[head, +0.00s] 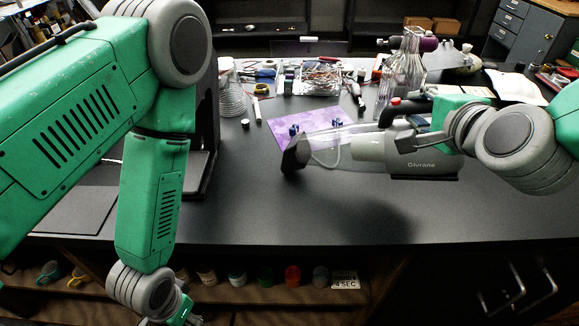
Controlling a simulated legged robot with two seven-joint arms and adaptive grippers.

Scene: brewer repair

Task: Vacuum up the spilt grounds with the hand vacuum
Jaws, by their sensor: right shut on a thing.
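The hand vacuum (372,149) is grey with a clear front chamber and a dark nozzle at its left end. It is held roughly level over the dark worktop (300,218), its nozzle pointing left and down. I cannot tell whether the nozzle touches the surface. My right gripper (428,138) is shut on the vacuum near its handle. My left gripper (188,316) is at the bottom edge, low in front of the counter and partly cut off; its jaws are unclear. I cannot make out any spilt grounds; a soft dark shadow lies below the vacuum.
A black machine (207,125) stands at left, partly behind my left arm. A purple mat (285,131) with small blue parts lies behind the nozzle. A glass flask (401,75), wire tray (322,78) and tools fill the back. Jars stand on a shelf below. The front middle worktop is clear.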

